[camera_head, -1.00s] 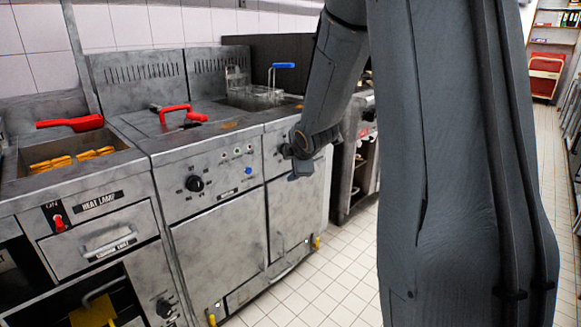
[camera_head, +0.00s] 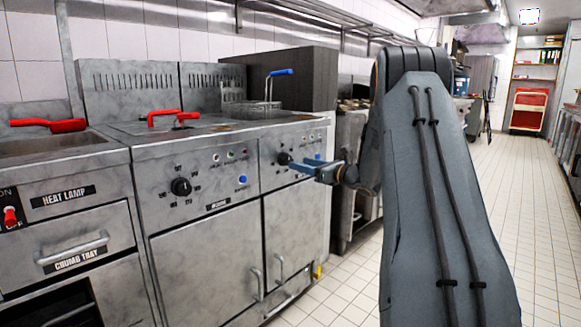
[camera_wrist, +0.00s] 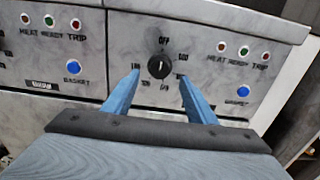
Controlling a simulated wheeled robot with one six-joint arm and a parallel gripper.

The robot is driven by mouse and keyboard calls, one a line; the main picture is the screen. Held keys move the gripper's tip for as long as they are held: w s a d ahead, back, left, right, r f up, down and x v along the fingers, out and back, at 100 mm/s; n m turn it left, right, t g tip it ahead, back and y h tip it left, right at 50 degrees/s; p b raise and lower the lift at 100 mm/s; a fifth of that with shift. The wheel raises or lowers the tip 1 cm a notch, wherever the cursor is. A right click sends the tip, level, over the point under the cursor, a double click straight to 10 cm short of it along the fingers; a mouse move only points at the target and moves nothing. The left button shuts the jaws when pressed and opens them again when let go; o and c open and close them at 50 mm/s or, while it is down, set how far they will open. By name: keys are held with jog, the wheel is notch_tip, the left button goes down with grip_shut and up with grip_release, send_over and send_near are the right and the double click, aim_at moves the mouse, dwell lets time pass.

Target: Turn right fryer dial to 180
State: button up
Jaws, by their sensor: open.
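The right fryer dial (camera_head: 284,158) is a round black knob on the steel front panel, right of the left fryer dial (camera_head: 181,187). In the wrist view the right dial (camera_wrist: 159,66) sits between my blue fingertips, with OFF printed above it and numbers around its sides. A pale mark on the knob runs roughly up and down; most numbers are too blurred to read. My gripper (camera_head: 299,164) is open, pointing at the panel, one finger on each side of the dial in the wrist view (camera_wrist: 158,74). I cannot tell whether the fingers touch the knob.
Indicator lights and a blue basket button (camera_wrist: 243,91) are right of the dial; another blue button (camera_wrist: 73,67) is lower left. A wire basket (camera_head: 252,108) with a blue handle stands above. The tiled aisle (camera_head: 510,200) on the right is clear.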

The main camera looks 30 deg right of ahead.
aim_at(289, 160)
jog(key=b+x, duration=0.1)
jog(key=x, duration=0.5)
jog(key=shift+w, duration=0.15)
jog(key=c, duration=1.1)
